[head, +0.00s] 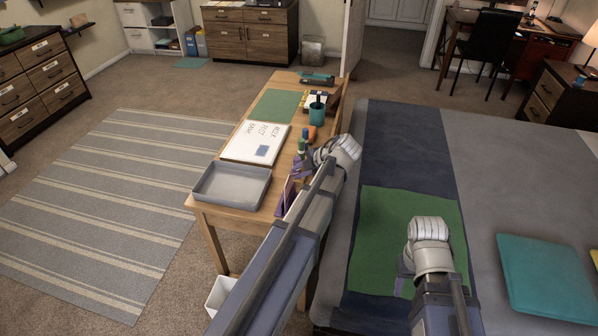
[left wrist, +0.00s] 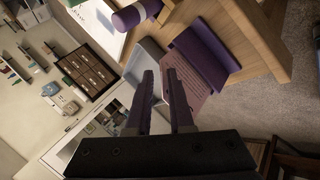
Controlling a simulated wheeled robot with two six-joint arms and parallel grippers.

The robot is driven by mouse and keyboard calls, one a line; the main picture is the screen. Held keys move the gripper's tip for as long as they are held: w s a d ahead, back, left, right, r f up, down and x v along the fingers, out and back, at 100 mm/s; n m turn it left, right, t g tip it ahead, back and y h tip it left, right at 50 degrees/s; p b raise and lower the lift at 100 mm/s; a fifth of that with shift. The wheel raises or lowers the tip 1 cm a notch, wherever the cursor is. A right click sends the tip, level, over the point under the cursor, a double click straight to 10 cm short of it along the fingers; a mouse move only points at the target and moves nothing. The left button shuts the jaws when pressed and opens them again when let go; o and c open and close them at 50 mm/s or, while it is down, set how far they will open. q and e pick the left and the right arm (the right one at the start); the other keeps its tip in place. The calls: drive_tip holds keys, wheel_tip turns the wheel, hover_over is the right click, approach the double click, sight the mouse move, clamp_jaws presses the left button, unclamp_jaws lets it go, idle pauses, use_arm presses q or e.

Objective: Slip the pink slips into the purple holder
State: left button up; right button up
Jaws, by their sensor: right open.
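The purple holder (head: 286,196) stands at the near right edge of the wooden desk, partly hidden by my left arm. It also shows in the left wrist view (left wrist: 203,54). A dusky pink slip with printed lines (left wrist: 203,96) lies against or beside the holder; I cannot tell whether it is inside. My left gripper (left wrist: 160,72) points toward the desk, its fingers apart with an empty gap between them, the slip just beyond one finger. In the head view my left gripper (head: 302,165) is over the desk's right side. My right gripper (head: 402,280) is open above the bed.
A grey tray (head: 232,203) sits at the desk's near end, with a white pad (head: 238,145) behind it. A teal cup (head: 317,115) and small bottles line the right side. The bed carries a green mat (head: 375,230) and teal cushion (head: 545,275).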

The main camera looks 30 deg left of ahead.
use_arm(q)
drive_tip(key=shift+o, duration=1.1)
drive_tip(key=w+p+v, duration=0.1)
drive_tip(key=p+v, duration=0.4)
drive_tip(key=v, duration=0.2)
drive_tip(key=shift+s+d+r+p, duration=0.25)
drive_tip(key=shift+s+p, duration=0.1)
drive_tip(key=shift+s, duration=0.2)
